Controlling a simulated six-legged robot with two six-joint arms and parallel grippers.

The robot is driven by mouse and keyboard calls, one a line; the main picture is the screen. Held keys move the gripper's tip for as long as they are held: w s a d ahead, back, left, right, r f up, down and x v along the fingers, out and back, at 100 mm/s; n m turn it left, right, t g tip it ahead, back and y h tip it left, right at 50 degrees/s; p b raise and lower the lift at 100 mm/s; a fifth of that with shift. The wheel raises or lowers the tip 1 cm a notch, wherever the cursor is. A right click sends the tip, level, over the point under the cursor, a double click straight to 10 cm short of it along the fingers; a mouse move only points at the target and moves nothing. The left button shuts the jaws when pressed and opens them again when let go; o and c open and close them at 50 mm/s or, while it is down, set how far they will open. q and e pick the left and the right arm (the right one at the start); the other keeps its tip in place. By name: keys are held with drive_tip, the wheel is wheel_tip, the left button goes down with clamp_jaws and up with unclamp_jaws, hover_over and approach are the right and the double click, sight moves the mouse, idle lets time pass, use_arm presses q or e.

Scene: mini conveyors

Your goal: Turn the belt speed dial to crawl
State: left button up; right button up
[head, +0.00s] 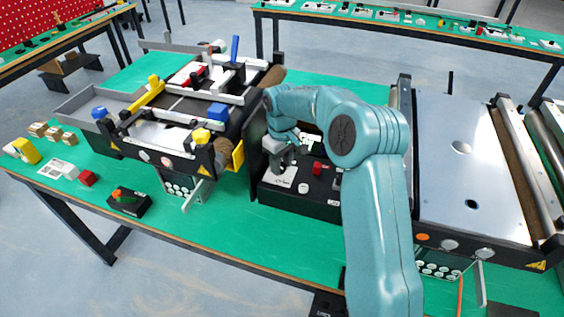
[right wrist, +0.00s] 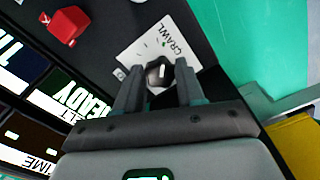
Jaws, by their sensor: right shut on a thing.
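The belt speed dial (right wrist: 160,74) is a small dark knob with a white mark on top, between the two fingers of my right gripper (right wrist: 160,90) in the right wrist view. It sits on a white plate (right wrist: 146,44) with tick marks and the word CRAWL printed near its edge. I cannot tell which tick the mark points at. In the head view the right gripper (head: 281,163) is down over the white dial plate (head: 284,178), with its fingers hiding the knob. My right gripper is shut on the dial. My left gripper is not in view.
The plate is on a black control box (head: 300,203) with a red button (head: 317,168) and lit READY panel (right wrist: 70,98). A mini conveyor (head: 190,105) stands left, another (head: 470,160) right. Small blocks (head: 88,178) lie at the left of the green table.

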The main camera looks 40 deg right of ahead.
drive_tip(key=shift+a+f, duration=0.2)
drive_tip(key=o, duration=1)
drive_tip(key=shift+w, duration=0.1)
drive_tip(key=shift+o, duration=0.2)
drive_tip(key=shift+w+d, duration=0.1)
drive_tip(key=shift+r, duration=0.4)
wheel_tip(320, 180, up, 16)
drive_tip(key=p, duration=0.1)
drive_tip(key=shift+f, duration=0.2)
